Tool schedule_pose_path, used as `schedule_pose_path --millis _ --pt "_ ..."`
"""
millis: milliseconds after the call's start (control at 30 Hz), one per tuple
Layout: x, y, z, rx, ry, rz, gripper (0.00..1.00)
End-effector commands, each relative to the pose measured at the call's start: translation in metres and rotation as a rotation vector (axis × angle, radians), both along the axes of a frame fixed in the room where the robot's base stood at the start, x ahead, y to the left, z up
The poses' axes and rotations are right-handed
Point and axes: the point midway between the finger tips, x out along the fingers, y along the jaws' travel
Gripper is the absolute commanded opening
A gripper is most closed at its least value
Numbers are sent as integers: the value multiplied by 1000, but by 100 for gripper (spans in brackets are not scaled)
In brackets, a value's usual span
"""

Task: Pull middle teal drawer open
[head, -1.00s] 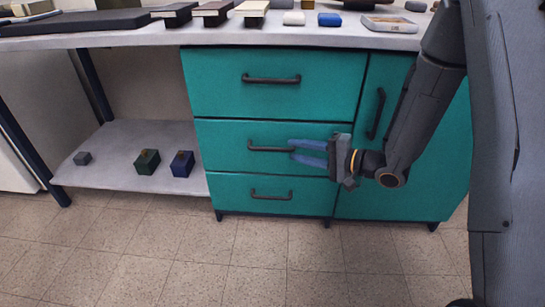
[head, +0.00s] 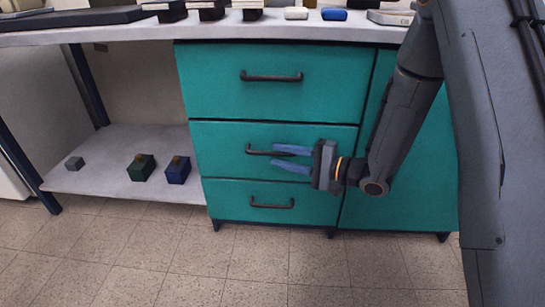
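The teal cabinet has a stack of three drawers on its left side. The middle teal drawer (head: 225,138) is flush with the front, or so nearly flush that I see no gap. Its dark bar handle (head: 258,151) runs sideways across the front. My gripper (head: 291,160) comes in from the right at the handle's right part. Its two blue fingers are spread apart, one at the handle's height and one below it. The handle's right end is hidden behind the upper finger. I cannot tell whether the fingers touch it.
The top drawer (head: 218,82) and bottom drawer (head: 225,201) are shut. A teal door (head: 420,190) is partly behind my arm. A low shelf (head: 100,185) at left holds small boxes. The counter above (head: 300,32) carries several objects. The tiled floor in front is clear.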

Motion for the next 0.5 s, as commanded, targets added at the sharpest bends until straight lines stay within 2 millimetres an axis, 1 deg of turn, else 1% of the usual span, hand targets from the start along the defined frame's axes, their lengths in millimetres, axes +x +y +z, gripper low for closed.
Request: schedule_pose_path --millis 33,200,333,500 --pt "3 9 -2 0 -2 4 29" --pt "10 25 -3 1 -2 2 29" --pt "12 30 -3 1 -1 0 29" --pt "12 30 -2 -1 -1 -1 29"
